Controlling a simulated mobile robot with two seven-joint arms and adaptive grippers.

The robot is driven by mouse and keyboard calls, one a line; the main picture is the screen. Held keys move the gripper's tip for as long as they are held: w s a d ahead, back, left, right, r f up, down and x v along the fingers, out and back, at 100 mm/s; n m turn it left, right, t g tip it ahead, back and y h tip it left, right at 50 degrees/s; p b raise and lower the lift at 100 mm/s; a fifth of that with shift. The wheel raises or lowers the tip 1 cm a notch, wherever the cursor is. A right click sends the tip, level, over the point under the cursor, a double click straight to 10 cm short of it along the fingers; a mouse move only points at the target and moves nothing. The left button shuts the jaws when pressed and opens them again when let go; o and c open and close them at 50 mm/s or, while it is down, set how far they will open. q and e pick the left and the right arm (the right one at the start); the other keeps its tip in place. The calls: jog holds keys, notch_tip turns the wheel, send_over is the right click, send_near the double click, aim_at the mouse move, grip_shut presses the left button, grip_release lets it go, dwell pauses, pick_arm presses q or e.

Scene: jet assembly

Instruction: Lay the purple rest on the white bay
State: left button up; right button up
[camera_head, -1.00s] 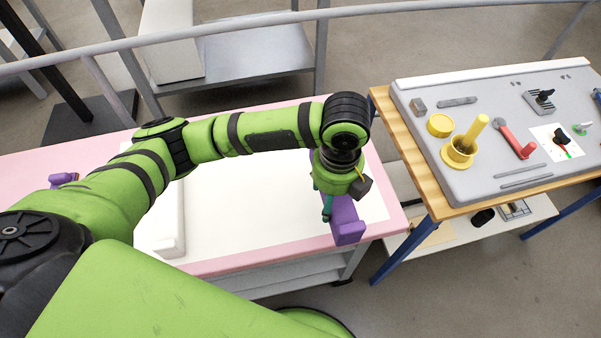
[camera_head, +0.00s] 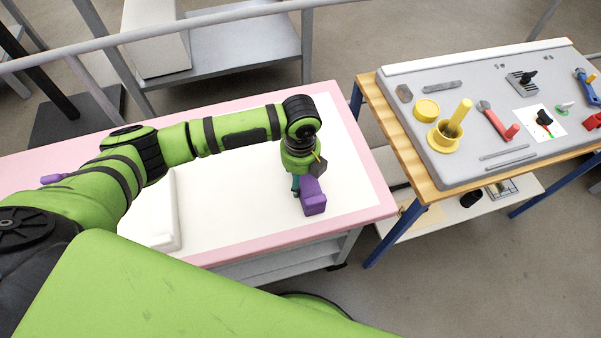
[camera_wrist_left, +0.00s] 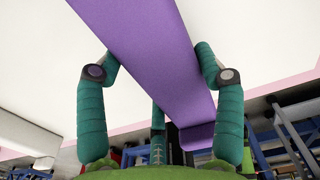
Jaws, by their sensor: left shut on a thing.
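The purple rest (camera_head: 313,196) is a long bar held in my left gripper (camera_head: 298,182). The white bay (camera_head: 350,190) is the flat white area on the pink-edged table. The rest is over its right part, near the front edge. I cannot tell whether it touches the surface. My gripper hides the rest's far end in the head view. My right gripper is not in view.
A white raised block (camera_head: 160,215) lies on the left of the white area. Another purple piece (camera_head: 54,178) shows at the far left, partly behind my arm. A wooden-edged table with a grey tool board (camera_head: 470,85) stands to the right, across a gap.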

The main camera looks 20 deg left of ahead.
pick_arm(q)
jog(key=shift+f, duration=0.1)
jog(key=o, duration=1.2)
notch_tip(320, 180, up, 12)
jog(key=shift+r+b, duration=0.15)
jog(key=shift+b, duration=0.6)
